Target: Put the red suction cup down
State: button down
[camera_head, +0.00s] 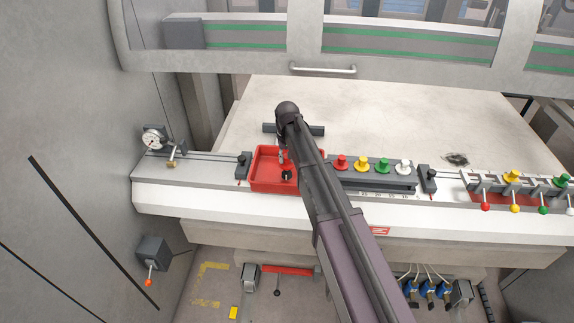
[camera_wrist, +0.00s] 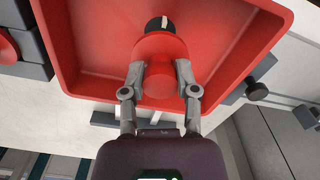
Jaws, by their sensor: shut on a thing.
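My gripper (camera_wrist: 161,78) is shut on the red suction cup (camera_wrist: 160,47), with one finger on each side of its round red body. The cup's dark end points away from the gripper. The cup is over or inside the red tray (camera_wrist: 60,50); I cannot tell whether it touches the tray floor. In the head view, the red tray (camera_head: 258,182) sits on the machine's front ledge. My gripper (camera_head: 285,157) points down into it, and my arm covers the tray's right part. A small dark piece shows below the fingers.
A dark rail right of the tray holds a red cup (camera_head: 341,162), a yellow cup (camera_head: 361,164), a green cup (camera_head: 383,165) and a white cup (camera_head: 404,167). A dial gauge (camera_head: 153,138) stands left. Coloured-knob levers (camera_head: 515,195) stand far right. The pale table behind is mostly clear.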

jog(key=shift+f+b, duration=0.65)
jog(key=shift+f, duration=0.35)
jog(key=shift+f, duration=0.1)
jog(key=shift+c, duration=1.8)
grip_release()
notch_tip(320, 180, up, 12)
jog(key=p, duration=1.2)
jog(key=shift+r, duration=0.2)
